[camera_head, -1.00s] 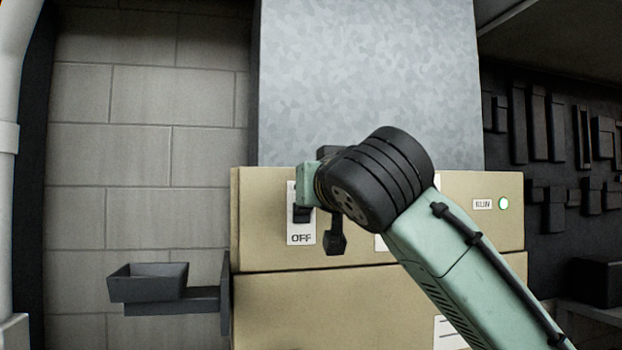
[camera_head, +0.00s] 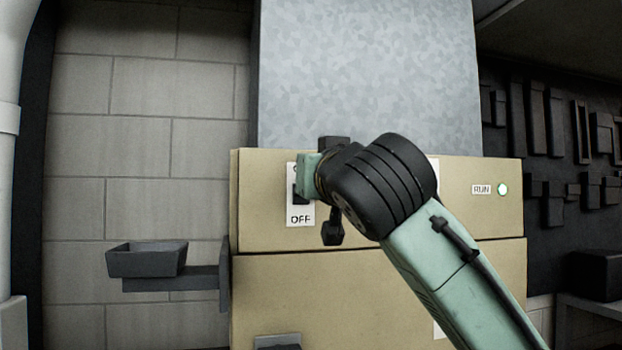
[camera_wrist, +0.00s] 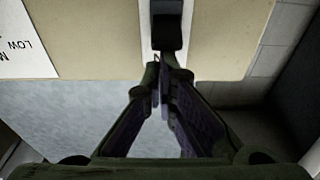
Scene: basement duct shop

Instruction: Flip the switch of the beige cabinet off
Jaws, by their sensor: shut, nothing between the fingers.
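The beige cabinet (camera_head: 262,200) fills the lower middle of the head view. A white switch plate (camera_head: 306,220) marked OFF is on the left of its front. The dark switch (camera_head: 298,193) shows only in part, as my arm's end covers the plate's upper right. In the wrist view the dark switch (camera_wrist: 167,28) stands out from the white plate (camera_wrist: 146,40). My gripper (camera_wrist: 161,80) is shut and empty, its tips just by the switch's near end. I cannot tell whether they touch it, nor which way the switch is set. A RUN lamp (camera_head: 502,189) glows green.
A large grey metal duct (camera_head: 365,80) rises behind the cabinet. A dark small tray (camera_head: 147,261) on a bracket juts out at the left. A grey fitting (camera_head: 278,342) shows low on the cabinet. A brick wall (camera_head: 140,150) lies left.

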